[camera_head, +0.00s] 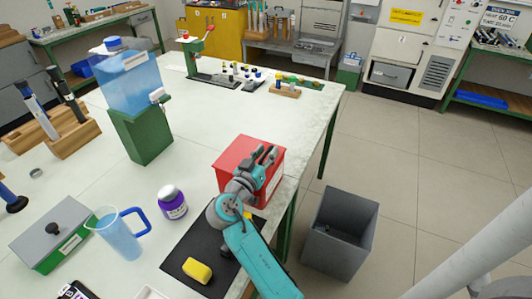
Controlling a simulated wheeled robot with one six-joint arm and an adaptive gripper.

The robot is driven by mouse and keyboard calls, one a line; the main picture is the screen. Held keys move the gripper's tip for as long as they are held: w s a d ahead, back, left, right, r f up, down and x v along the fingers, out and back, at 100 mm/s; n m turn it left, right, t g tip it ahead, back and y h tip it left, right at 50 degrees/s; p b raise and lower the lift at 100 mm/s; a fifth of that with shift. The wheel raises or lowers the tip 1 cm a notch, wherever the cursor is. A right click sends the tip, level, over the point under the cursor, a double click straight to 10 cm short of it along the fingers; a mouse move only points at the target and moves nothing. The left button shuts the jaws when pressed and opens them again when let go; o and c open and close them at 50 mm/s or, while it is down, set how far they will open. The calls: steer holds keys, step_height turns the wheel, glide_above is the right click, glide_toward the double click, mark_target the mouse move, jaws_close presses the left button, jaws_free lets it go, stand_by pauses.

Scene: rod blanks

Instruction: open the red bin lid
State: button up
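The red bin (228,170) stands near the right edge of the white table, with a pale label on its right side. Its flat red top, the lid (240,147), appears closed. My gripper (266,154) is over the right part of the bin, its dark fingers pointing away from me above the lid. The gripper and wrist hide part of the lid and the bin's front. A handle on the lid is not visible, and contact cannot be told. The fingers are too small to show whether they are open or shut.
A yellow sponge (197,270) lies on a black mat (184,252). A grey waste bin (339,235) stands on the floor right of the table.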

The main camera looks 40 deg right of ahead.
jaws_close()
steer(key=shift+w, duration=0.1)
stand_by(0.3)
